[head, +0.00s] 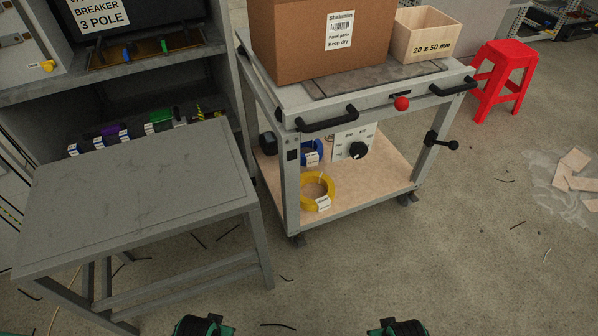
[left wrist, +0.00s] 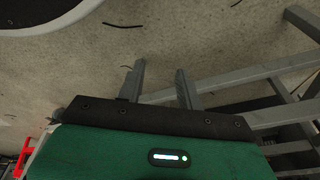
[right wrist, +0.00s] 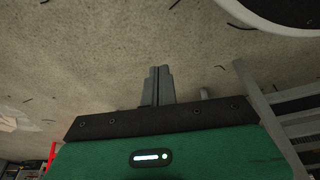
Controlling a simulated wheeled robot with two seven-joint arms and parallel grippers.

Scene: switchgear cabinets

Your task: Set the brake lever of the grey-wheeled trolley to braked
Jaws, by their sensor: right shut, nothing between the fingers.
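The trolley (head: 300,103) is a grey frame on small castors (head: 298,240), with a wooden lower shelf. Its wheel colour is hard to make out. A red ball knob (head: 401,103) sits on its front top rail between two black handles. A black lever with a round end (head: 442,142) sticks out from its right front leg. I cannot tell which of these is the brake lever. My left gripper (left wrist: 160,82) is open and empty over the floor. My right gripper (right wrist: 160,72) is shut and empty over the floor. Both are well short of the trolley.
A cardboard box (head: 328,38) and a wooden bin (head: 424,35) stand on the trolley. A grey table (head: 135,195) is at left, before a cabinet. A red stool (head: 498,80) is behind right. Loose tiles (head: 572,170) lie at far right. The floor before the trolley is mostly clear.

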